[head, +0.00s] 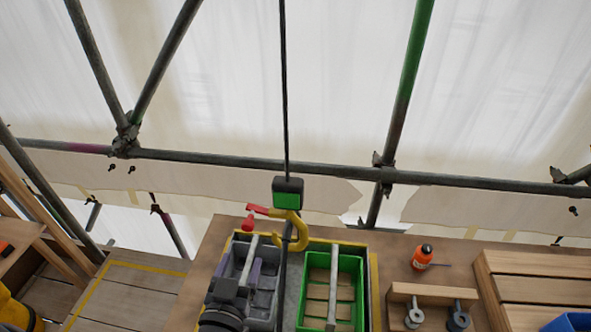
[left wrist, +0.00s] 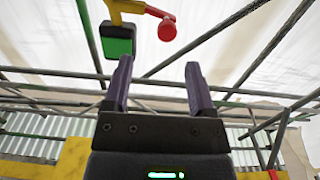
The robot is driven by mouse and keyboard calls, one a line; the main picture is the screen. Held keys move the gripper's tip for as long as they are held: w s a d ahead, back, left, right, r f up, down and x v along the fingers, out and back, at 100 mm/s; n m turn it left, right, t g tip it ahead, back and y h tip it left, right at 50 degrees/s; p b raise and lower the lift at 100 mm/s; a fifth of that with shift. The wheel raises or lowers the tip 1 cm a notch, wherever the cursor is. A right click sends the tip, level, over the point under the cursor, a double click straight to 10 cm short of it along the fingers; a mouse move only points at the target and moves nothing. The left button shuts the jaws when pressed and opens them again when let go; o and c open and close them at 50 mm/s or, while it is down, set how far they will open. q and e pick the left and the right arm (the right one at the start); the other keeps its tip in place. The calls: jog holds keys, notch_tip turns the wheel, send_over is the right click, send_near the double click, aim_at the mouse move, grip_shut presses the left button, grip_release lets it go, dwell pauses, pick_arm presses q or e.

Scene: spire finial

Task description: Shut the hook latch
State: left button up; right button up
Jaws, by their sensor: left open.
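A yellow hook (head: 302,234) hangs under a black block with a green face (head: 287,194) on a dark cable. A red latch lever (head: 258,209) sticks out to the left from the hook's top, with a red knob (head: 248,223) below it. In the left wrist view, the red knob (left wrist: 167,29) shows beyond and above the gap between my fingertips, apart from them. The green-faced block (left wrist: 117,40) is to its left. My left gripper (head: 247,257) is open and empty, below the knob in the head view. My right gripper is not in view.
A grey bin (head: 270,308) and a green bin (head: 357,292) stand on the bench below the hook. An orange bottle (head: 422,257) and a wooden rack with metal eye parts (head: 414,316) are to the right. Scaffold tubes (head: 240,160) cross behind.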

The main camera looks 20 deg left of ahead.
aim_at(246, 230)
pick_arm(q)
jog(key=w, duration=0.1)
jog(key=w+a, duration=0.2)
jog(key=shift+w+r, duration=0.1)
jog(key=shift+r, duration=0.15)
jog(key=x, duration=0.4)
jog(key=shift+w+f+b, duration=0.15)
jog(key=shift+w+b, duration=0.15)
jog(key=shift+b, duration=0.05)
jog(key=shift+w, duration=0.2)
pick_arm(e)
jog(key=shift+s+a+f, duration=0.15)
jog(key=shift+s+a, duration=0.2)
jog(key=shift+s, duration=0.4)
pick_arm(q)
jog(key=shift+w, duration=0.1)
jog(key=shift+c, duration=1)
grip_shut()
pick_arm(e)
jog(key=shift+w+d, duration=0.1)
